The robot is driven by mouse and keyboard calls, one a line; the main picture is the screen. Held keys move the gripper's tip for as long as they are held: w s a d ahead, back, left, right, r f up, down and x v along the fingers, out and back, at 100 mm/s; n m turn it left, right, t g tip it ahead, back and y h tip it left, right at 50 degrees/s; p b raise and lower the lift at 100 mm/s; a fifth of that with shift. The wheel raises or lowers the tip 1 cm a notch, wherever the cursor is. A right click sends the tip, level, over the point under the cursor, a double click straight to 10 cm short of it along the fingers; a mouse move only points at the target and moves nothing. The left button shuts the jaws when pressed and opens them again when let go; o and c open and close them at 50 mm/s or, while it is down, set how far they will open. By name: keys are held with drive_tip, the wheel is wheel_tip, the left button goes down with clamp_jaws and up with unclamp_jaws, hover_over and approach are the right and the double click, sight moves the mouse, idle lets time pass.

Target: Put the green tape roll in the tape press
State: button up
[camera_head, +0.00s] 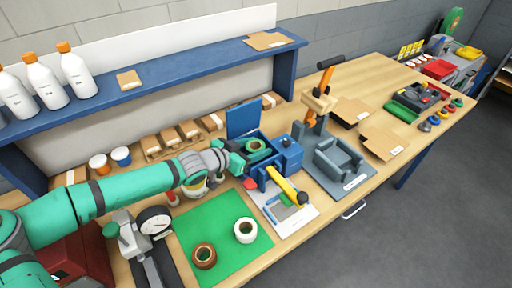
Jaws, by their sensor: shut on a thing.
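The green tape roll (257,145) shows as a dark green ring with a paler core at the mouth of a blue machine. This blue machine (289,153), which looks like the tape press, has its lid (243,118) standing open at the back. My gripper (247,152) reaches in from the left and is shut on the green tape roll. The roll is over or inside the press opening; I cannot tell whether it touches the bottom. The fingertips are small and partly hidden by the roll and the press.
A yellow handle (285,186) juts forward from the press. A green mat (222,229) in front holds a white tape roll (245,230) and a brown tape roll (204,256). A grey fixture (337,165) stands right of the press. A dial gauge (154,221) stands near my forearm.

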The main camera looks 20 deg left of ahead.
drive_tip(key=shift+f, duration=0.4)
drive_tip(key=shift+s+f, duration=0.1)
drive_tip(key=shift+f, duration=0.2)
drive_tip(key=o, duration=0.8)
drive_tip(key=shift+f, duration=0.1)
drive_tip(key=shift+r, duration=0.4)
drive_tip(key=v, duration=0.8)
drive_tip(key=r+v, duration=0.1)
drive_tip(key=v, duration=0.3)
drive_tip(key=shift+d, duration=0.15)
